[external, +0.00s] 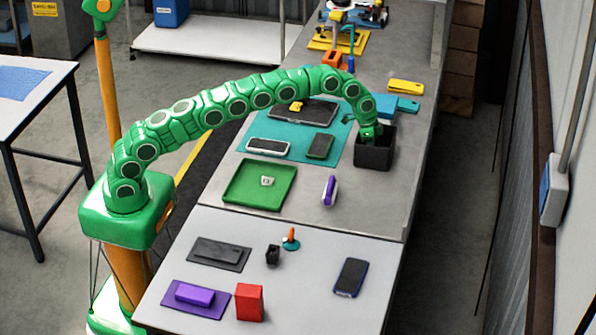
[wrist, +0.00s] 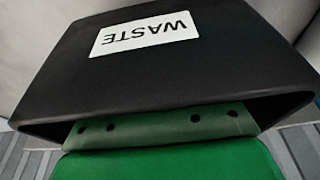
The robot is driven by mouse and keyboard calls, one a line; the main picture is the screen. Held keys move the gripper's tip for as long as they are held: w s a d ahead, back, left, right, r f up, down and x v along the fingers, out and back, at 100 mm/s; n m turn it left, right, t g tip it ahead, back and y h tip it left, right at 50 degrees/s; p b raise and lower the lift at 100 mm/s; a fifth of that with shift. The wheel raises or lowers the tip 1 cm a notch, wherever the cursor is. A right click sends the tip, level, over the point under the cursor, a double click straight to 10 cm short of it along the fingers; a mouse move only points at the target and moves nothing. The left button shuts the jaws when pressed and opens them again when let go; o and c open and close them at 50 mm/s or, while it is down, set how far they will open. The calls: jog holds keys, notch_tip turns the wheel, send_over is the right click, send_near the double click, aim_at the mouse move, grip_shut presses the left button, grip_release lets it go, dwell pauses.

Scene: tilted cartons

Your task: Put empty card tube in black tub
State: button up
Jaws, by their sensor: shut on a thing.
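The black tub (external: 374,156) stands upright near the right edge of the grey bench. In the wrist view its black wall (wrist: 190,75) fills the upper part, with a white WASTE label upside down. My gripper (external: 370,135) points down into the tub's mouth. In the wrist view my green gripper (wrist: 155,125) passes behind the tub's rim. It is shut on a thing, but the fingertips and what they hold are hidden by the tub. The card tube shows in neither view.
A teal mat (external: 338,138) with phones lies left of the tub. Blue boxes (external: 385,105) sit just behind it. The bench in front of the tub is clear.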

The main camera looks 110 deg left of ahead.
jog(key=o, duration=1.1)
jog(key=shift+r, duration=0.15)
jog(key=v, duration=1.2)
